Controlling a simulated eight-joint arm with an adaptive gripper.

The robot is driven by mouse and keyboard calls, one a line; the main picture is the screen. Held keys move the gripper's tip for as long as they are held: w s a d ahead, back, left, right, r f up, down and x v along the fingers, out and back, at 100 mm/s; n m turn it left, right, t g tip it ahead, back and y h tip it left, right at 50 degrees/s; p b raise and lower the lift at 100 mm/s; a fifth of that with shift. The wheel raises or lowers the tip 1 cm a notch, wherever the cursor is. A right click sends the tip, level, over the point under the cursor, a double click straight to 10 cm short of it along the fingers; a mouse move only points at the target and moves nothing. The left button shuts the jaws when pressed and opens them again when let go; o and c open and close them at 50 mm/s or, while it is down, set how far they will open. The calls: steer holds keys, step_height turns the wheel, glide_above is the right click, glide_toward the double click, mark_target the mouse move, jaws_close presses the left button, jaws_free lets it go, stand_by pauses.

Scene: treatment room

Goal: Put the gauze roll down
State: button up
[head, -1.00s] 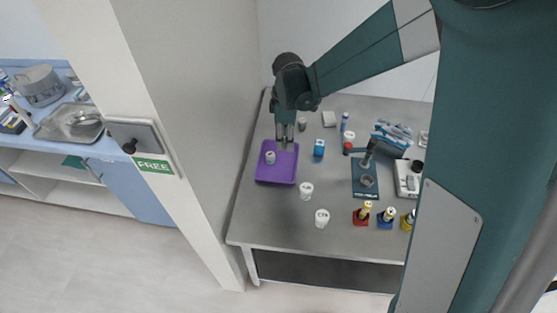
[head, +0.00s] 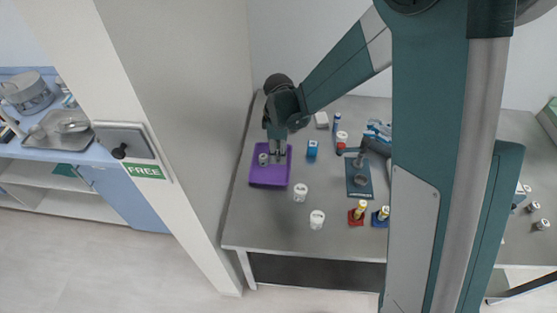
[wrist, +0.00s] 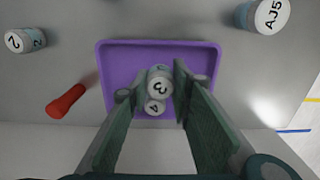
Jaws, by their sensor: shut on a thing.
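My gripper (head: 277,157) is over the purple tray (head: 270,182), with its fingertips low near the tray's back half. In the wrist view the fingers stand on both sides of a white cylinder marked 3 (wrist: 160,85), which seems to be the gauze roll in their grip. A second white cylinder marked 4 (wrist: 155,107) shows just below it in the picture. A small white cylinder (head: 263,159) stands in the tray, left of the fingers. I cannot tell whether the held roll touches the tray floor.
Two white jars (head: 300,192) (head: 317,219) stand in front and right of the tray. The tray's front part is bare.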

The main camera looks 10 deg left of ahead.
steer(key=shift+f, duration=1.85)
steer(key=shift+f+b, duration=0.2)
steer(key=shift+b, duration=0.15)
steer(key=o, duration=0.7)
steer(key=shift+r, duration=0.2)
steer(key=shift+r+p, duration=0.8)
steer(key=shift+r, duration=5.2)
